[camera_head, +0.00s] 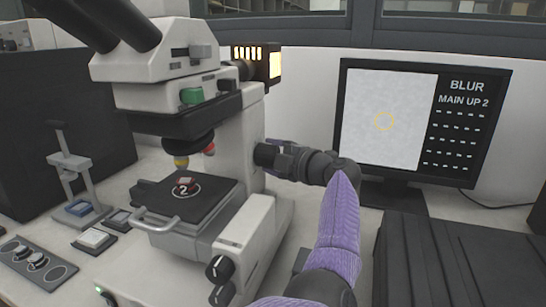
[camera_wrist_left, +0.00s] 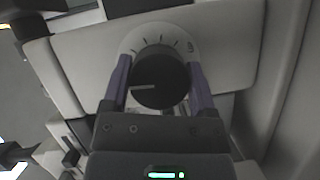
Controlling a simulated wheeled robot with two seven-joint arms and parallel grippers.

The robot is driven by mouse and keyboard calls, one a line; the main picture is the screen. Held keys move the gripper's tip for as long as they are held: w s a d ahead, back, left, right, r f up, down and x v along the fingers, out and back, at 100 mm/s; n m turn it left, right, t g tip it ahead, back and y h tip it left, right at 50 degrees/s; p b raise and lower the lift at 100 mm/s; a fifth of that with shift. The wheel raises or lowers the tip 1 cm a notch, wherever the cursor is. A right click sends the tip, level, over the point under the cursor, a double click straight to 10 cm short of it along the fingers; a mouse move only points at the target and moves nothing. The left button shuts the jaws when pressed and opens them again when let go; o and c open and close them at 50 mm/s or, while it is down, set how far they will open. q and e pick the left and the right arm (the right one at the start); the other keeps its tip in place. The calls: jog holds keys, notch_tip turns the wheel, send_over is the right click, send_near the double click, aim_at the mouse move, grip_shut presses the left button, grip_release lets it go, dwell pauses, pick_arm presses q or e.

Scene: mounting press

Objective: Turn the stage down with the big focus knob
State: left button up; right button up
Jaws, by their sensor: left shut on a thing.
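A big round black knob (camera_wrist_left: 160,82) with a white pointer line faces me in the left wrist view, against a light plate with dial ticks. The pointer line points left. My left gripper (camera_wrist_left: 158,70) has one purple finger on each side of the knob and is shut on it. In the head view the left gripper (camera_head: 270,155) is at the right side of the microscope column, and its fingers are hard to make out. The black stage (camera_head: 215,207) carries a small red sample marked 2, below the objectives (camera_head: 182,161). My right gripper is not in view.
The monitor (camera_head: 385,120) at the right reads BLUR and MAIN UP 2. Two smaller black knobs (camera_head: 219,268) sit low on the microscope base. A small press (camera_head: 75,175) and a control panel (camera_head: 38,268) stand at the left. A dark ridged box is front right.

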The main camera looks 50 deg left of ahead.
pick_arm(q)
jog(key=shift+f+n, duration=0.15)
jog(key=shift+n, duration=0.35)
jog(key=shift+n+y+b, duration=0.4)
jog(key=shift+n+b, duration=0.1)
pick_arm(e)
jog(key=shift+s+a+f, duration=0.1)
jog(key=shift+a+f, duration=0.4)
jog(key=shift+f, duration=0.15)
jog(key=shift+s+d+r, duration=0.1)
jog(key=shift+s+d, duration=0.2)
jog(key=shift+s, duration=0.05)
pick_arm(q)
jog(key=o, duration=1.2)
jog(key=shift+c, duration=0.2)
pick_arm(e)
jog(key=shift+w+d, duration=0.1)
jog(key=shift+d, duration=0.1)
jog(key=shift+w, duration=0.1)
